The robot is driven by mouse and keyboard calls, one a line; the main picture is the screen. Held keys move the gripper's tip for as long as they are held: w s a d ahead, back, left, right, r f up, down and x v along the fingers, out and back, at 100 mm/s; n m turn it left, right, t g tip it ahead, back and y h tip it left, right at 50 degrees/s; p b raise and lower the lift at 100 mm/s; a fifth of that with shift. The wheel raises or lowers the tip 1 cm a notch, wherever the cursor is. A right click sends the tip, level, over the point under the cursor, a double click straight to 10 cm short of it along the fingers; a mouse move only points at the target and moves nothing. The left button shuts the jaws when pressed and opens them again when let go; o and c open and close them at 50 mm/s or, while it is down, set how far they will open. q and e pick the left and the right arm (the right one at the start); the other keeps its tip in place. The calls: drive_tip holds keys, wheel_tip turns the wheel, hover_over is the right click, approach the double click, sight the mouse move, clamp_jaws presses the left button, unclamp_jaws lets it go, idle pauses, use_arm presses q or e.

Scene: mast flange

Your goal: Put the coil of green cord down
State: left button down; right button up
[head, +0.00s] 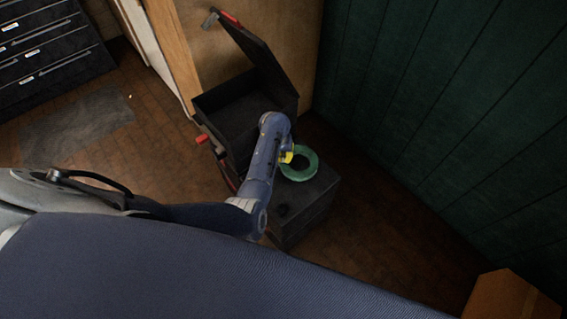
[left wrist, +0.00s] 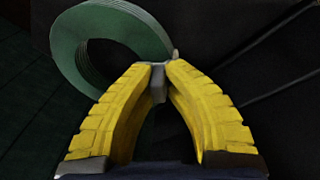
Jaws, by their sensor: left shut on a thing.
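The coil of green cord (head: 311,164) is a flat green ring. In the head view it is over the top of a dark box (head: 320,190); I cannot tell whether it touches that top. My left gripper (head: 287,157), with yellow fingers, is at the coil's left side. In the left wrist view the coil (left wrist: 80,48) shows at the upper left, and the yellow fingers of the left gripper (left wrist: 158,68) close together at its lower right edge. The left gripper is shut on the coil's rim. My right gripper is not in view.
An open dark case (head: 225,105) with its lid raised and red latches stands just behind and left of the coil. A green panelled wall (head: 430,100) rises at the right. A drawer cabinet (head: 45,45) is at the far left. An orange-brown box (head: 505,297) is at the lower right.

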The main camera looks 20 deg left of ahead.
use_arm(q)
drive_tip(key=shift+f, duration=1.75)
drive_tip(key=c, duration=1.5)
unclamp_jaws()
drive_tip(key=shift+s+a+r, duration=0.1)
drive_tip(key=shift+s+r, duration=0.1)
drive_tip(key=shift+r, duration=1.05)
drive_tip(key=shift+s+a+r, duration=0.1)
drive_tip(key=shift+s+r, duration=0.05)
drive_tip(key=shift+r, duration=1.05)
drive_tip(key=shift+s+a+r, duration=0.1)
drive_tip(key=shift+s+r, duration=0.1)
drive_tip(key=shift+r, duration=1.05)
